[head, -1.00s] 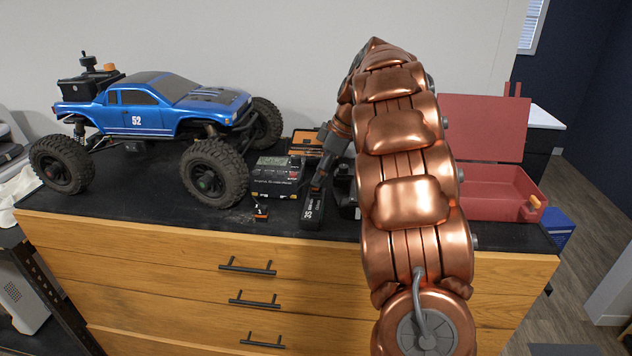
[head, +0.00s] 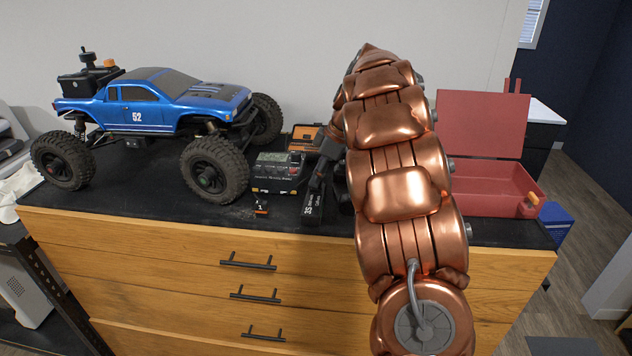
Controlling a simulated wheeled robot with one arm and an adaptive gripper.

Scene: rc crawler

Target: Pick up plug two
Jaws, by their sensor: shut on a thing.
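I cannot tell whether the gripper touches the battery.
A blue crawler truck (head: 150,115) with big tyres stands on the left. An orange-and-black box (head: 304,137) lies behind the charger. An open red toolbox (head: 488,190) is on the right. My copper arm hides the bench between. The front left bench top is clear.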

